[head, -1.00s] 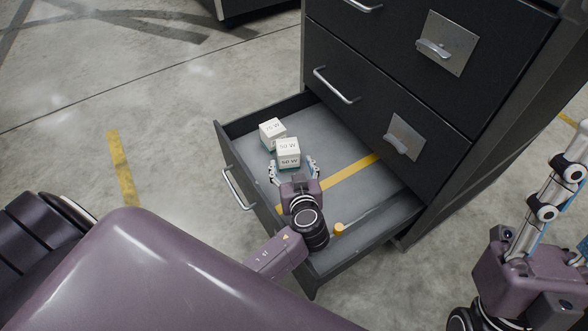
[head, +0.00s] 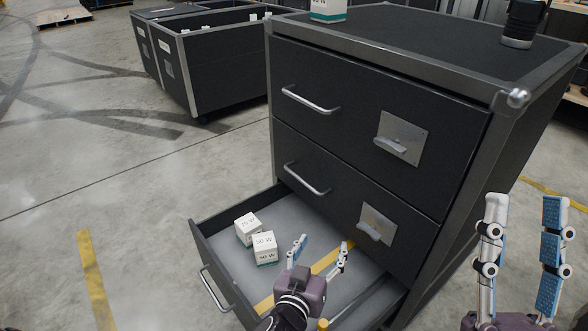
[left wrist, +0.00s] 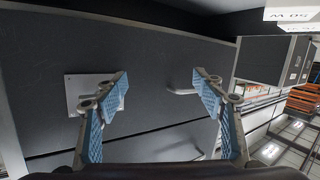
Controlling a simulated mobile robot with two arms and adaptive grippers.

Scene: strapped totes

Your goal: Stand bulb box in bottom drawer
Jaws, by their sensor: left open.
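The bottom drawer (head: 222,285) of the dark cabinet is pulled out. Two white boxes with green bases stand upright in its left part: one marked 75 W (head: 247,229) and one marked 50 W (head: 265,245), close together. My left gripper (head: 318,252) is open and empty over the drawer, right of the 50 W box and apart from it. In the left wrist view the open fingers (left wrist: 160,88) face the cabinet front, with the 50 W box (left wrist: 290,15) partly visible at the top right. My right gripper (head: 525,205) is open and empty at the right.
Another white and green box (head: 328,9) and a black cylindrical object (head: 523,22) stand on the cabinet top (head: 420,40). The upper drawers (head: 365,120) are shut. An orange-yellow piece (head: 323,324) shows near the drawer's front. Other dark cases (head: 205,60) stand behind left.

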